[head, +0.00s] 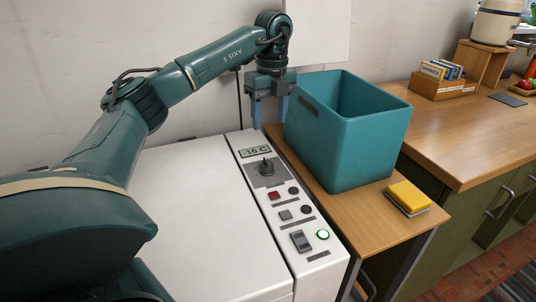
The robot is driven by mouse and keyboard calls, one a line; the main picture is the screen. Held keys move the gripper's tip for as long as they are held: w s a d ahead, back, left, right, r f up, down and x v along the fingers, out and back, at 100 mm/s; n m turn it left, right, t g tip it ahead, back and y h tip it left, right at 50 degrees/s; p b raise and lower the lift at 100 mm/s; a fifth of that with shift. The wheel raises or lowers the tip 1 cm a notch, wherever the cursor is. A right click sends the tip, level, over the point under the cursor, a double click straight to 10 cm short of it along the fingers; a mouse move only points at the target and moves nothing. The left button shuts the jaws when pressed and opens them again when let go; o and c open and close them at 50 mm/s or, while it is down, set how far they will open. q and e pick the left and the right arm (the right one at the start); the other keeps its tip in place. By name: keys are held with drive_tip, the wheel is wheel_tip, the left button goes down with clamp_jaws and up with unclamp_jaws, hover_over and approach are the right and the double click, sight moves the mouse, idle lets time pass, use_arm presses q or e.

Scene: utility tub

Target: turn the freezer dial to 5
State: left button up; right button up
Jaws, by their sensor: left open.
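The freezer dial (267,167) is a dark knob on a grey plate near the far end of the white control panel (291,255). A small display (255,152) above it appears to read "-16 C". The setting that the dial points at is too small to read. My left gripper (269,108) is open and points down beyond the far end of the panel, beside the teal tub. It is apart from the dial, and its fingers show nothing between them. My right gripper is not in view.
The teal tub (372,145) stands on a narrow wooden table (355,218), close right of my left gripper. The white freezer lid (200,215) is clear. Buttons and a rocker switch (300,241) sit nearer than the dial.

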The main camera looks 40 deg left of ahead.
sight(267, 160)
use_arm(q)
drive_tip(key=f, duration=1.2)
drive_tip(key=shift+s+f+b, duration=0.3)
drive_tip(key=shift+s+f, duration=0.05)
drive_tip(key=shift+f, duration=0.05)
drive_tip(key=shift+c, duration=0.5)
drive_tip(key=c, duration=0.9)
drive_tip(key=shift+r, duration=0.1)
